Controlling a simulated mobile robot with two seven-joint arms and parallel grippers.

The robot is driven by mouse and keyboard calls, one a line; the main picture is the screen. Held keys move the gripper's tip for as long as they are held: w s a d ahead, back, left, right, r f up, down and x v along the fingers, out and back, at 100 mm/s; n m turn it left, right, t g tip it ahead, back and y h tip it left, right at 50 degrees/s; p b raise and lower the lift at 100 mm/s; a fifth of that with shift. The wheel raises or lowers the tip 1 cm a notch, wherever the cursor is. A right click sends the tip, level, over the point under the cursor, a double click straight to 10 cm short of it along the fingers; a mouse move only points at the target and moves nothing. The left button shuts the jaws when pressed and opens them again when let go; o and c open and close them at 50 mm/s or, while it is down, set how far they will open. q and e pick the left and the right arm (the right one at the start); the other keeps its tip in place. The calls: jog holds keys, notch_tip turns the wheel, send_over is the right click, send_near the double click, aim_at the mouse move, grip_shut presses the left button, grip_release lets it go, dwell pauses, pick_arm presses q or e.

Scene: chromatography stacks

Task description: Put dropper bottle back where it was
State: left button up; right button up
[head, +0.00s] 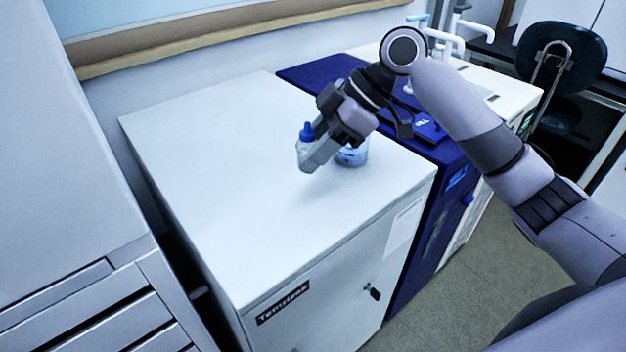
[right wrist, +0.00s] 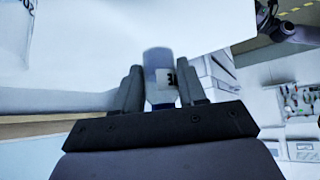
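My right gripper (head: 312,158) is over the white cabinet top, pointing down and to the left. A small bottle with a blue cap (head: 307,131) shows at its fingers; the fingers hide most of its body. In the right wrist view, a pale bottle (right wrist: 159,62) with dark label marks lies between the fingers of the right gripper (right wrist: 158,80). Both fingers appear to touch its sides, so the gripper looks shut on it. Whether the bottle touches the cabinet top is unclear. My left gripper is not in view.
A clear container with blue contents (head: 354,156) stands on the white cabinet (head: 225,160), partly hidden behind the gripper. A dark blue unit (head: 310,75) adjoins on the right. The left and front of the cabinet top are clear. A wall rises behind.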

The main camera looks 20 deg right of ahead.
notch_tip(320, 180, down, 6)
jog(key=shift+f, duration=0.15)
dwell(0.3)
jog(key=shift+f, duration=0.15)
jog(key=o, duration=0.6)
jog(key=shift+c, duration=0.2)
jog(key=shift+d+r, duration=0.2)
jog(key=shift+r, duration=0.25)
jog(key=v, duration=1.1)
jog(key=shift+d, duration=0.15)
jog(key=shift+s+r, duration=0.1)
jog(key=shift+s, duration=0.05)
